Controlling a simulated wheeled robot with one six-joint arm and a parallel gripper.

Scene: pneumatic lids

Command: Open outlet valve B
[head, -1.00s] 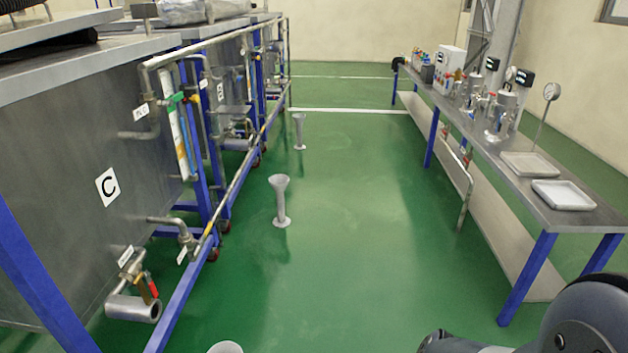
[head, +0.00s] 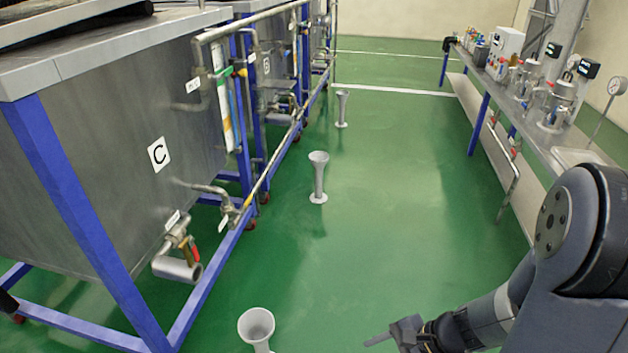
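Tank B stands behind tank C on the left, with a small B label (head: 266,65) on its front. Low on tank B there is a pipe fitting (head: 285,105), small and partly behind blue frame posts. I cannot make out its valve handle or its setting. My gripper (head: 385,338) is at the bottom edge, right of centre, over the green floor and far from tank B. It is small and partly cut off, so its opening is unclear.
Nearer tank C (head: 110,130) has an outlet valve with a red handle (head: 196,250). Grey funnel stands (head: 318,178) line the floor, one close in front (head: 257,326). A bench (head: 540,130) runs along the right. The green aisle (head: 400,190) between is clear.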

